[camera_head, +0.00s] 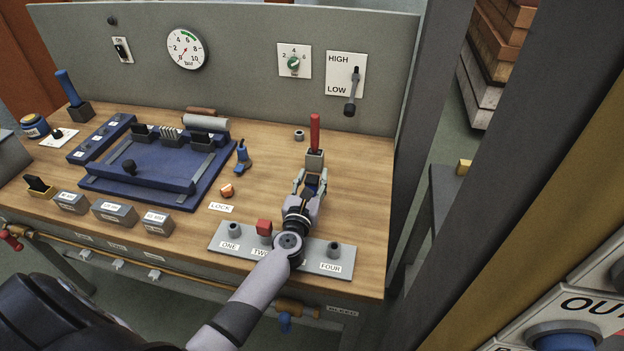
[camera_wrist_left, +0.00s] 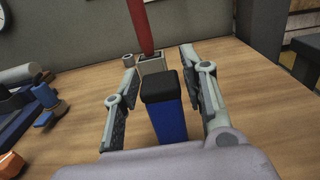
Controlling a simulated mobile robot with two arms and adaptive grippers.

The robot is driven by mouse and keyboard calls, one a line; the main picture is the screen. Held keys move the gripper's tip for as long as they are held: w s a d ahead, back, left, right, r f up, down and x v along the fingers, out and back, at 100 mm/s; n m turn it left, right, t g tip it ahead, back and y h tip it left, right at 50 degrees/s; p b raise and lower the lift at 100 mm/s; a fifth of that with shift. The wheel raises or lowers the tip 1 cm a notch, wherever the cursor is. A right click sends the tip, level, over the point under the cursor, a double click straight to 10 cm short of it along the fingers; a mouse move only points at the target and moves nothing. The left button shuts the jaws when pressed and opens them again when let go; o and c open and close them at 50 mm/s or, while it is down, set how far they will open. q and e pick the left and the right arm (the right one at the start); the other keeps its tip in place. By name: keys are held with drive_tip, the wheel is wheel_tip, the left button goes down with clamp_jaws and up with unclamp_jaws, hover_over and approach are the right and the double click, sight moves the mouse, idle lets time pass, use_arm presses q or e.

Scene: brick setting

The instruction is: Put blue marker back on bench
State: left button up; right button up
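The blue marker, a blue block with a black top (camera_wrist_left: 168,118), stands upright between the fingers of my left gripper (camera_wrist_left: 160,88) in the left wrist view. A gap shows on each side of it, so the gripper is open around it and not pressing on it. Its lower end is hidden by my gripper's palm. In the head view my left gripper (camera_head: 312,180) is low over the right part of the wooden bench (camera_head: 265,165), and only a little of the blue marker (camera_head: 312,189) shows. My right gripper is in neither view.
A red-handled tool in a grey block (camera_head: 315,159) stands just beyond the fingers. A grey strip with labelled posts (camera_head: 338,268) lies at the front edge, under my arm. A blue fixture (camera_head: 150,170) fills the left. Bare wood lies right of the gripper (camera_head: 360,200).

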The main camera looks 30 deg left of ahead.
use_arm(q)
drive_tip(key=shift+o, duration=0.7)
drive_tip(key=shift+r, duration=0.1)
drive_tip(key=shift+r+p, duration=0.35)
drive_tip(key=shift+p, duration=0.1)
drive_tip(key=v, duration=0.3)
drive_tip(key=b+v, duration=0.1)
drive_tip(key=v, duration=0.7)
drive_tip(key=shift+f+b, duration=0.25)
drive_tip(key=shift+b, duration=0.15)
drive_tip(key=shift+s+d+r, duration=0.1)
drive_tip(key=shift+s+d, duration=0.05)
drive_tip(key=shift+s, duration=0.4)
